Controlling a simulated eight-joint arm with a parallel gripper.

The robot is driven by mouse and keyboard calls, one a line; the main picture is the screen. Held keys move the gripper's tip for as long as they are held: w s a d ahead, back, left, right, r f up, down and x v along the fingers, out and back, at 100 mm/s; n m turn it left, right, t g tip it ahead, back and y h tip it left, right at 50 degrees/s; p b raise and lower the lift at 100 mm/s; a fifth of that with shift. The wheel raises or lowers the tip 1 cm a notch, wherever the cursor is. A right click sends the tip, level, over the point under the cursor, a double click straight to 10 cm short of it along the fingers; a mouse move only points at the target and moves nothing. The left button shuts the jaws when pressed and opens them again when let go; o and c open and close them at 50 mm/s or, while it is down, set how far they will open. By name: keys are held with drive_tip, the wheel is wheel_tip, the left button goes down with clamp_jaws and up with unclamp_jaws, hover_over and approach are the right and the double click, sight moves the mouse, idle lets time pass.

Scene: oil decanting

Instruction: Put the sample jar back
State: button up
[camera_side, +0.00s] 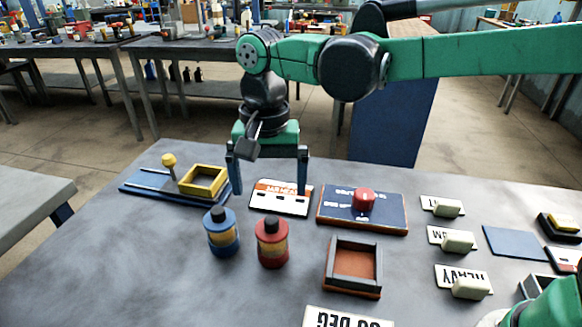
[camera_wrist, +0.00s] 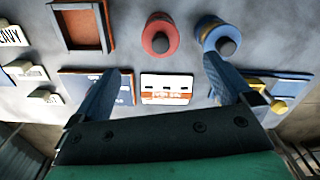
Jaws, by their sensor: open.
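Two jars with dark caps stand upright on the grey table: a blue jar (camera_side: 222,233) and a red jar (camera_side: 272,244) to its right. I cannot tell which one is the sample jar. Both also show in the wrist view, the red jar (camera_wrist: 160,36) left of the blue jar (camera_wrist: 217,36). My gripper (camera_side: 269,191) is open and empty, behind the jars and above a white and orange card (camera_side: 281,197). Its fingers spread on either side of the card in the wrist view (camera_wrist: 163,66). A square dark-rimmed tray (camera_side: 353,266) with a brown floor stands empty right of the red jar.
A yellow frame (camera_side: 204,181) on a blue base with a yellow-knobbed lever stands left. A blue panel with a red knob (camera_side: 363,199) lies right of the card. Several labelled pale blocks (camera_side: 458,241) and a flat blue pad (camera_side: 514,242) are farther right. The front left table is clear.

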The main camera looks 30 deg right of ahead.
drive_tip(key=s+d+n+t, duration=0.3)
drive_tip(key=s+d, duration=0.1)
drive_tip(key=d, duration=0.4)
drive_tip(key=s+d+n+t, duration=0.3)
drive_tip(key=s+d+t, duration=0.1)
drive_tip(key=d, duration=0.4)
drive_tip(key=shift+d+f, duration=0.2)
drive_tip(key=shift+f, duration=0.2)
